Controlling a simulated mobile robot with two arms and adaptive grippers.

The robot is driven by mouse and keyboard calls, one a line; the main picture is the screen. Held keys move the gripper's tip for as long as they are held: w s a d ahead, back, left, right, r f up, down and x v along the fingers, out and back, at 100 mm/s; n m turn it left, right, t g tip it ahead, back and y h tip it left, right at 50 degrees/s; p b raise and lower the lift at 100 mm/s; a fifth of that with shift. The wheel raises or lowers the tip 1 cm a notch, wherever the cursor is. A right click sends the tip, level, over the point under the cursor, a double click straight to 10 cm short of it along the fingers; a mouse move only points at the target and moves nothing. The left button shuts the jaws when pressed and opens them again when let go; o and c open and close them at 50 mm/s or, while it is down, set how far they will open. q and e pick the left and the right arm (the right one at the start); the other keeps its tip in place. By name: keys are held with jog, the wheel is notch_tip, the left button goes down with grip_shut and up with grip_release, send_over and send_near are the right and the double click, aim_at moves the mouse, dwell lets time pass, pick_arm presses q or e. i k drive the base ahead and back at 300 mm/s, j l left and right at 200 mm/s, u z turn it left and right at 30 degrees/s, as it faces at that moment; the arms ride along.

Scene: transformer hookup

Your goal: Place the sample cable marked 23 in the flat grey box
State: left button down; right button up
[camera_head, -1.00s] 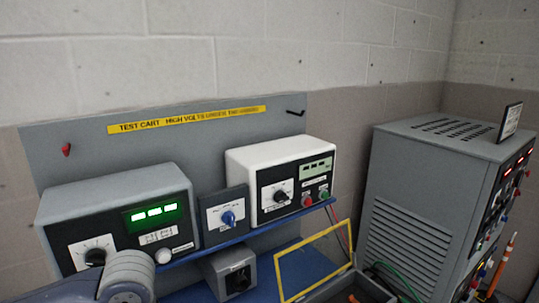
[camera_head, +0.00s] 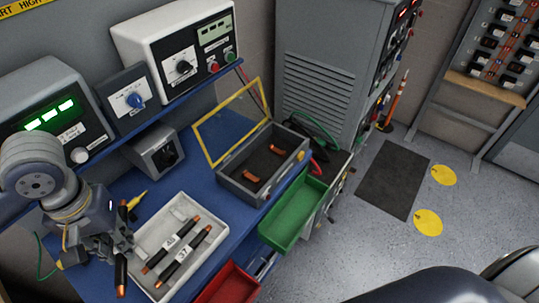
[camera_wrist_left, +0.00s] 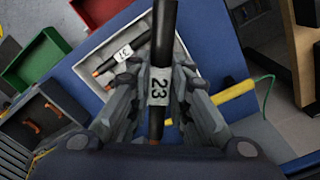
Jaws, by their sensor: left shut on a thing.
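My left gripper (camera_head: 118,245) is shut on a black cable (camera_head: 122,272) with a copper end. In the left wrist view the cable (camera_wrist_left: 158,125) shows a white label reading 23 between the fingers (camera_wrist_left: 160,100). In the head view they are just left of a shallow pale grey tray (camera_head: 152,223). Two more labelled black cables (camera_head: 172,252) lie in that tray; one reads 37. A low grey box (camera_head: 237,192) with a raised, yellow-framed clear lid (camera_head: 207,137) stands farther back, with two copper-coloured pieces on its dark inside. My right gripper is not seen.
A green bin (camera_head: 294,212) and a red bin (camera_head: 232,285) sit along the bench's right edge. A grey cabinet (camera_head: 325,80) stands behind the grey box. Instrument boxes line the blue bench's back.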

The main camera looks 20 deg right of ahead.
aim_at(265, 163)
jog(key=l+z, duration=0.1)
jog(key=z, duration=0.3)
jog(key=i+l+z, duration=0.1)
jog(key=z, duration=0.25)
jog(key=i+z, duration=0.15)
jog(key=z, duration=0.25)
